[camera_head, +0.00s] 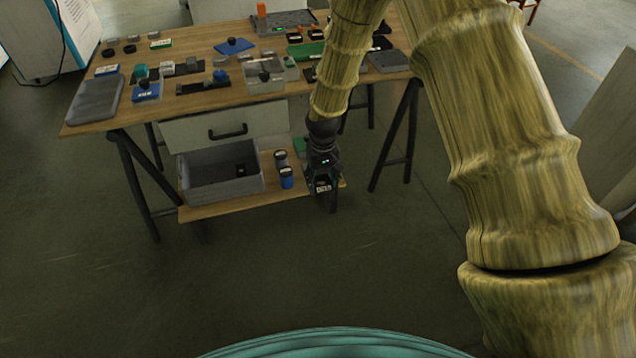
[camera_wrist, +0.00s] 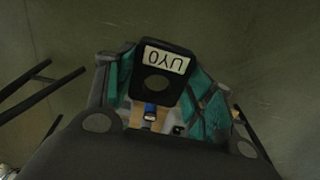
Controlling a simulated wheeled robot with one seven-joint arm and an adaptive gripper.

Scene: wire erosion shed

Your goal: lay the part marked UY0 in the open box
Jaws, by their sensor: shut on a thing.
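The part marked UY0 is a black block with a white label and a dark round spot, seen close up in the wrist view (camera_wrist: 158,84). Its label reads upside down there. My gripper (camera_head: 323,190) is shut on this part, with teal-padded fingers on either side. In the head view the part's label (camera_head: 323,187) shows at the gripper's lower end. An open grey box (camera_head: 212,192) stands on the left of that shelf, left of my gripper, with a small dark thing inside.
The lower wooden shelf (camera_head: 232,204) also bears blue and dark jars (camera_head: 287,180) between box and gripper. Above is the workbench (camera_head: 190,105) with a drawer (camera_head: 225,128), many small parts and a smaller grey box (camera_head: 265,86). Black trestle legs (camera_head: 397,140) stand right. Floor in front is clear.

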